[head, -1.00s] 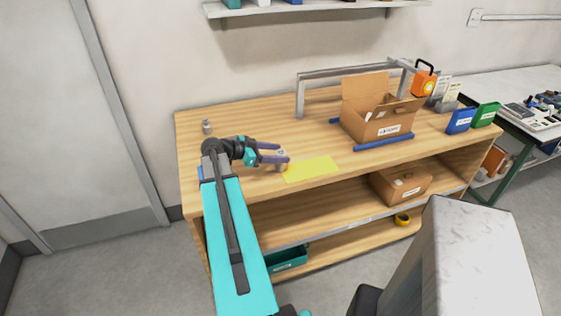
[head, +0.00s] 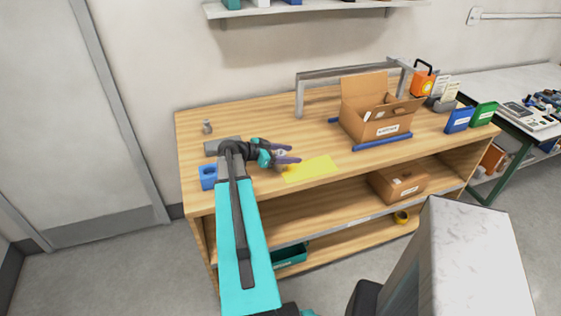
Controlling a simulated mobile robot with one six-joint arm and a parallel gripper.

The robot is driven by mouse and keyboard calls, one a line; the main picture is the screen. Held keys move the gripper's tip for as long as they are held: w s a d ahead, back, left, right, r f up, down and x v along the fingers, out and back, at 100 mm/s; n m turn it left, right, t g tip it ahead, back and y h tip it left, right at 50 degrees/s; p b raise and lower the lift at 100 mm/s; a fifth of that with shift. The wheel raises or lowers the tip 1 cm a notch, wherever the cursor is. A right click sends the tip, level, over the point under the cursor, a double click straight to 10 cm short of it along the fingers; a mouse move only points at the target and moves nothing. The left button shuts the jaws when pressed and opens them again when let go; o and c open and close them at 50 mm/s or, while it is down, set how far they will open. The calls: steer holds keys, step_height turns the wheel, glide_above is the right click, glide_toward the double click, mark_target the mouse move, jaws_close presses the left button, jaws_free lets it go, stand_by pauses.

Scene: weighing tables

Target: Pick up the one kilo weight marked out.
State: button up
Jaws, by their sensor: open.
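A small pale grey object (head: 279,151), perhaps a weight, shows between or just behind the fingers. Its lower part is hidden, and I cannot tell whether the fingers touch it. A small yellow patch shows just below the near finger, beside the yellow mat (head: 315,168). Another small grey weight-like piece (head: 207,127) stands upright at the table's back left, apart from the gripper. No mark is readable on either piece.
A blue block with a hole (head: 208,178) and a grey slab (head: 214,147) lie left of my gripper. An open cardboard box (head: 378,126) stands between blue rails under a grey frame (head: 300,98). An orange device (head: 423,84) and blue and green bins (head: 459,121) are farther right.

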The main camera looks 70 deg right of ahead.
jaws_close()
stand_by(0.3)
steer(key=shift+r, duration=0.2)
